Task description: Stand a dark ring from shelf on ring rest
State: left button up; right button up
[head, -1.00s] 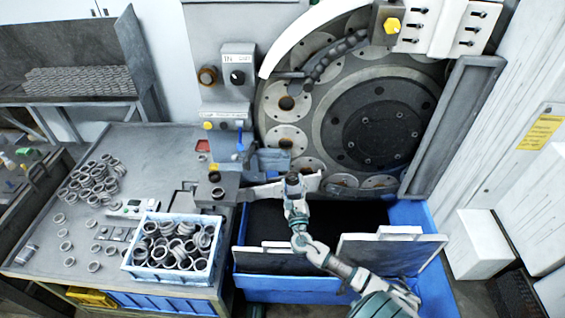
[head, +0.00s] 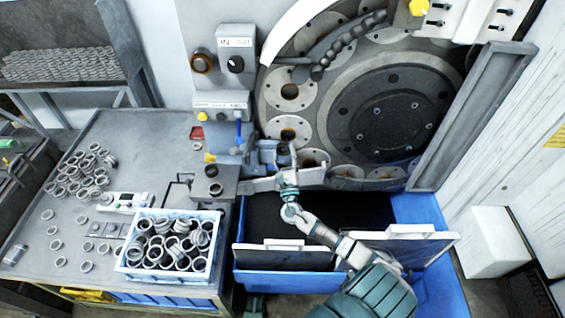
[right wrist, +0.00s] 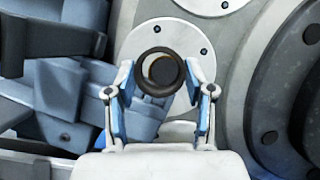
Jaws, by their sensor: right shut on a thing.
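My right gripper (head: 284,158) is in front of the lower left of the grinder's disc. The right wrist view shows its two fingers (right wrist: 160,80) shut on a dark ring (right wrist: 160,74), one finger on each side. The ring's opening faces that camera, with a pale round plate behind it. In the head view the held ring is small and hard to make out. A grey block (head: 226,188), which may be the ring rest, stands left of the gripper with a dark round piece (head: 213,171) on it. I cannot tell which surface is the shelf. My left gripper is not in view.
A blue crate (head: 122,268) full of rings stands on the grey table (head: 130,135), with loose rings (head: 85,170) at its left. The grinder disc (head: 335,120) is close behind the gripper. A blue bin (head: 290,285) with white-edged panels is below the arm.

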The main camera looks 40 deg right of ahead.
jog(key=w+d, duration=0.1)
jog(key=d, duration=0.1)
jog(key=w+d+b, duration=0.1)
jog(key=d, duration=0.1)
jog(key=w+d+b, duration=0.1)
jog(key=shift+d+f, duration=0.25)
jog(key=shift+d, duration=0.15)
jog(key=shift+w+a, duration=0.45)
jog(key=shift+w, duration=0.15)
jog(key=shift+w+a, duration=0.1)
jog(key=shift+w, duration=0.15)
jog(key=shift+d, duration=0.4)
jog(key=shift+s+d, duration=0.1)
jog(key=shift+d, duration=0.2)
jog(key=shift+f+b, duration=0.2)
jog(key=shift+b, duration=0.1)
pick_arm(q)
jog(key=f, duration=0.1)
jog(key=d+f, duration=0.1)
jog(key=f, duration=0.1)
pick_arm(e)
jog(key=shift+s+f, duration=0.1)
jog(key=shift+f, duration=0.05)
